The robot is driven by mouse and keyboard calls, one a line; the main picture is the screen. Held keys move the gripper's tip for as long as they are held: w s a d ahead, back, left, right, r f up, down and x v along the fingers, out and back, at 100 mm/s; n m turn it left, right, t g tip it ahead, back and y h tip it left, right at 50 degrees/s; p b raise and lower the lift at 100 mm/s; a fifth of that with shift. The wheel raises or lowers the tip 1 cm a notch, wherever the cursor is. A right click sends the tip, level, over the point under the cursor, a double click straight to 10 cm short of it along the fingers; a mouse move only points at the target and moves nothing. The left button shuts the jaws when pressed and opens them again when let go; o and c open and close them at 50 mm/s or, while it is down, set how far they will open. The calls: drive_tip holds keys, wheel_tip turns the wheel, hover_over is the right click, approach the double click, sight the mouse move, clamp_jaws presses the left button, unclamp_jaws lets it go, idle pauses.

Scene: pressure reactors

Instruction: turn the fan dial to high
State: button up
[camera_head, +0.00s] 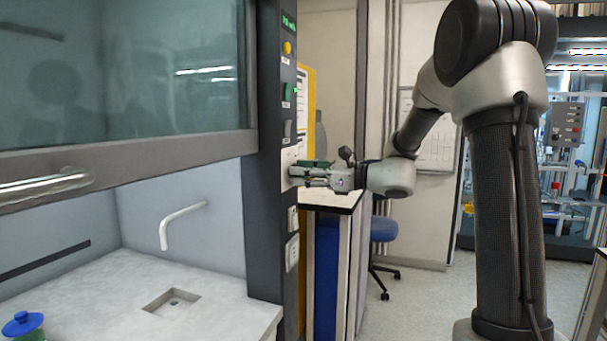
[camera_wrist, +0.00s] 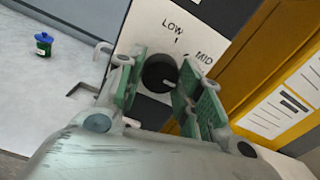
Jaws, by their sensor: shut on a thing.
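The fan dial (camera_wrist: 156,72) is a round black knob on a white plate (camera_wrist: 150,22) marked LOW and MID. LOW reads above the knob and MID to its upper right. No HIGH mark shows; my right finger covers part of the plate. My gripper (camera_wrist: 158,80) is shut on the dial, with one green-padded finger on each side. I cannot make out a pointer on the knob. In the head view my gripper (camera_head: 299,174) reaches the white plate (camera_head: 287,160) on the dark post, and the dial is hidden by the fingers.
The dark post (camera_head: 264,230) also carries switches, a yellow button (camera_head: 287,47) and sockets (camera_head: 292,253). A fume hood with a raised glass sash (camera_head: 120,75) stands left, with a blue-lidded jar (camera_head: 22,323) inside. A narrow counter (camera_head: 335,198) lies below my gripper.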

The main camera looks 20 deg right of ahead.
drive_tip(key=shift+f, duration=0.1)
idle(0.4)
drive_tip(key=o, duration=1)
drive_tip(key=shift+o, duration=0.2)
drive_tip(key=v, duration=1.2)
